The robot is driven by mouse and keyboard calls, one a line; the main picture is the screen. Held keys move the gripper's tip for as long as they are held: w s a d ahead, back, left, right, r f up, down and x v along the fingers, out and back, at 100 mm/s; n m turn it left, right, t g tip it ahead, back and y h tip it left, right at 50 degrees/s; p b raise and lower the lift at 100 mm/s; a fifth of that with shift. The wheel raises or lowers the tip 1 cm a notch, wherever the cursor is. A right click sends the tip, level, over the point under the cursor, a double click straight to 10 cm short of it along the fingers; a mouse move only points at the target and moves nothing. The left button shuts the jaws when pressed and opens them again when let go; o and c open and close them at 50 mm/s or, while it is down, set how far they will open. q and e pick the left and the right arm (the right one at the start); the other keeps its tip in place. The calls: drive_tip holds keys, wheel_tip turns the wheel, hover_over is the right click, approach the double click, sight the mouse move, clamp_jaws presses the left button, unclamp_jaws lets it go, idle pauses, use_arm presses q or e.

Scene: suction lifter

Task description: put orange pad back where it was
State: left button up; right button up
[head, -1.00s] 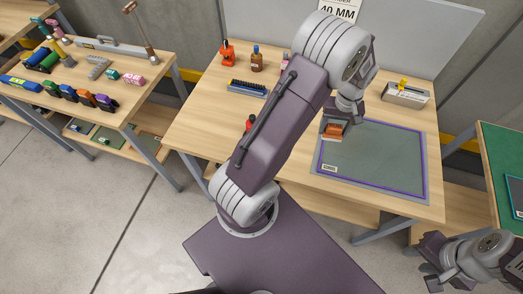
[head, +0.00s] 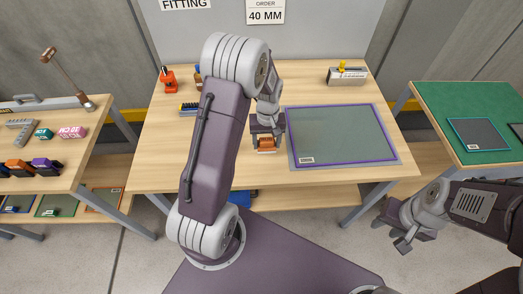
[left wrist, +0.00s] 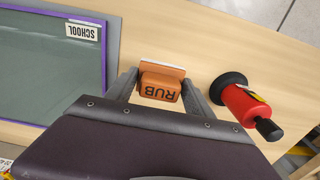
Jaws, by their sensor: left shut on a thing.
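The orange pad (head: 266,145), a block marked RUB with a pale layer along one side, is between the fingers of my left gripper (head: 267,136). In the left wrist view the pad (left wrist: 160,88) sits between the two finger tips (left wrist: 161,82), which are shut on it. It is over the bare wood just left of the purple-edged board (head: 340,135); whether it touches the table I cannot tell. My right gripper (head: 396,234) hangs empty at the lower right, in front of the table; its finger gap is unclear.
A red suction lifter with a black cup (left wrist: 243,102) lies close beside the pad; my arm hides it in the head view. A red tool (head: 168,78) and a grey box (head: 348,76) stand at the back. The wood (head: 165,150) at the left front is clear.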

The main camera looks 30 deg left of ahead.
sight(262, 156)
use_arm(q)
drive_tip(key=shift+s+a+f, duration=0.4)
drive_tip(key=shift+a+f, duration=0.2)
wheel_tip(262, 156, down, 4)
drive_tip(key=shift+s+r, duration=0.1)
drive_tip(key=shift+r, duration=0.1)
drive_tip(key=shift+f, duration=0.15)
drive_tip(key=shift+f, duration=0.1)
drive_tip(key=o, duration=1.3)
